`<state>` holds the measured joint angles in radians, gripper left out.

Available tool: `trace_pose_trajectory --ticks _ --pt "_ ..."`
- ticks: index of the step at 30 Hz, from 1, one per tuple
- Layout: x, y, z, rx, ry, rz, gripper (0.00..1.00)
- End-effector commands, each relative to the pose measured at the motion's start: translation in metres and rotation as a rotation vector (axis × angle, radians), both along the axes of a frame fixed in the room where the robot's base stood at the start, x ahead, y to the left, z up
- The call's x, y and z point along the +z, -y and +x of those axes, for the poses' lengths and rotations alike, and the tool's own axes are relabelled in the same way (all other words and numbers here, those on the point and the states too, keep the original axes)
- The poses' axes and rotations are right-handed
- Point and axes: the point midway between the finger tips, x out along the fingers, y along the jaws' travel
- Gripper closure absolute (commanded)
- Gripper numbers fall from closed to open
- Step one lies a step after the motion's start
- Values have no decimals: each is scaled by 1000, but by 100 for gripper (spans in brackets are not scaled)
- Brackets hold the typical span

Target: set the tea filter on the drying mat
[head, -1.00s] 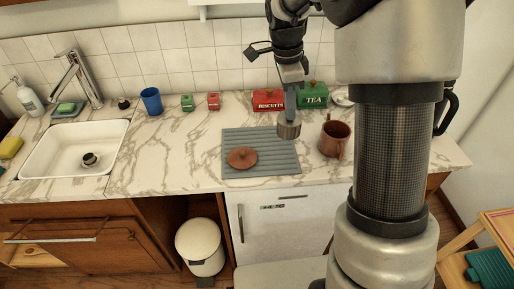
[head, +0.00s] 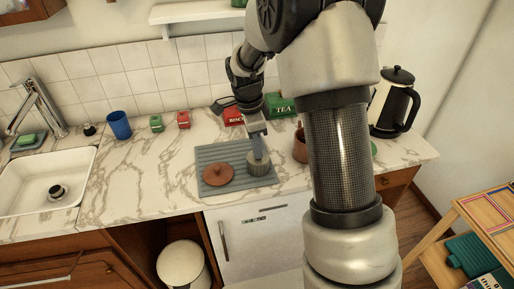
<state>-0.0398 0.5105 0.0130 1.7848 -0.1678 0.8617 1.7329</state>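The tea filter (head: 259,168), a small grey metal cylinder, is at the lower end of my gripper (head: 257,152), over the right part of the grey ribbed drying mat (head: 208,152). My gripper points down and is shut on the filter's upper part. The filter's base looks to be at or just above the mat; I cannot tell if it touches. A round brown lid (head: 218,174) lies on the mat to the left of the filter.
A brown mug (head: 299,146) stands right of the mat, partly hidden by my arm. Red (head: 233,117) and green (head: 281,105) tins stand behind. A blue cup (head: 120,125) and the sink (head: 30,190) are left. A black-lidded kettle (head: 392,103) stands right. Counter left of the mat is clear.

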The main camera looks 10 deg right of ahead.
Motion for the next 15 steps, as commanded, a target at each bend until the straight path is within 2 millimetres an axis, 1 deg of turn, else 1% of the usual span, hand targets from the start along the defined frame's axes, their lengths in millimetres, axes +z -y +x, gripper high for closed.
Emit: trace_pose_trajectory --ticks 5,9,13,15 --pt "1 0 1 0 2 0 100" --pt "-3 0 0 1 2 0 100" --pt "-2 0 0 0 2 0 77" --pt "-2 0 0 0 2 0 77"
